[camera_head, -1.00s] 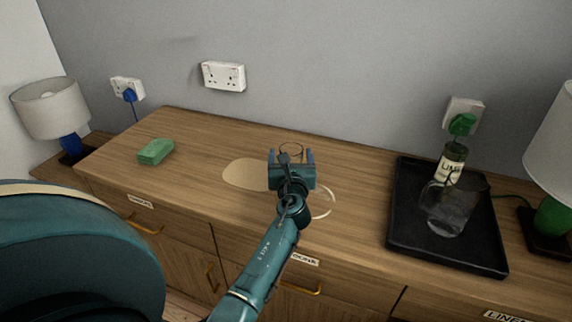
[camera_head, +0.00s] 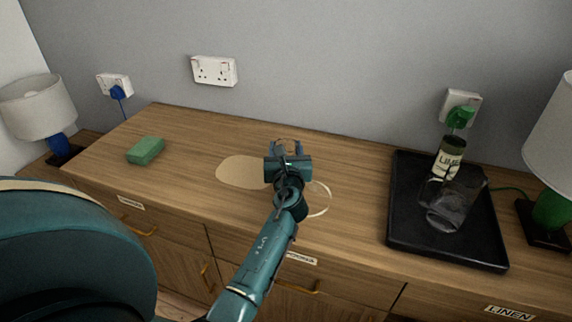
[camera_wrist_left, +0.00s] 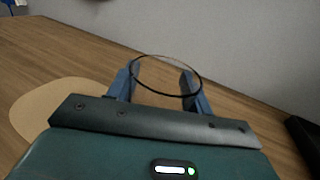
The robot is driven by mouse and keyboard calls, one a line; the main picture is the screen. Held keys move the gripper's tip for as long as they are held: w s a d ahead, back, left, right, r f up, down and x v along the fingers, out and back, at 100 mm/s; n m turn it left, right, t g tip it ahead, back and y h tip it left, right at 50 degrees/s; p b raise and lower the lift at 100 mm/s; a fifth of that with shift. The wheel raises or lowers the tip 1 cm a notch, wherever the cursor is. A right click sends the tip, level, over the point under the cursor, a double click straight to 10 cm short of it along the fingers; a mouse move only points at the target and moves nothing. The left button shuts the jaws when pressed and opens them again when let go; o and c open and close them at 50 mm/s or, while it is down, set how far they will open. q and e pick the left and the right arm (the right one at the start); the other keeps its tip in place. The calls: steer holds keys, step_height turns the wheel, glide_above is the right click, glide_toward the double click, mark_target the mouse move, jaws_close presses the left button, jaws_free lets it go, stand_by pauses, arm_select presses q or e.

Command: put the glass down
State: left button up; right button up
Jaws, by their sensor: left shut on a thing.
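The glass (camera_wrist_left: 166,76) is clear; its dark round rim shows between the blue fingers of my left gripper (camera_wrist_left: 157,84) in the left wrist view. In the head view my left gripper (camera_head: 288,149) is over the middle of the wooden dresser top and mostly hides the glass. The gripper is shut on the glass. I cannot tell whether the glass's base touches the wood. A flat tan round patch (camera_head: 238,172) lies just left of the gripper. A thin white ring (camera_head: 325,199) on the wood is partly behind my arm. My right gripper is not in view.
A black tray (camera_head: 402,225) at the right holds a lime-labelled bottle (camera_head: 449,157) and a clear jug (camera_head: 452,205) that looks tilted. A green sponge (camera_head: 146,151) lies at the left. Lamps stand at both sides. Wood between sponge and tan patch is clear.

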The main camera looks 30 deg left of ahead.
arm_select(q)
steer(key=shift+r, duration=0.1)
steer(key=c, duration=0.6)
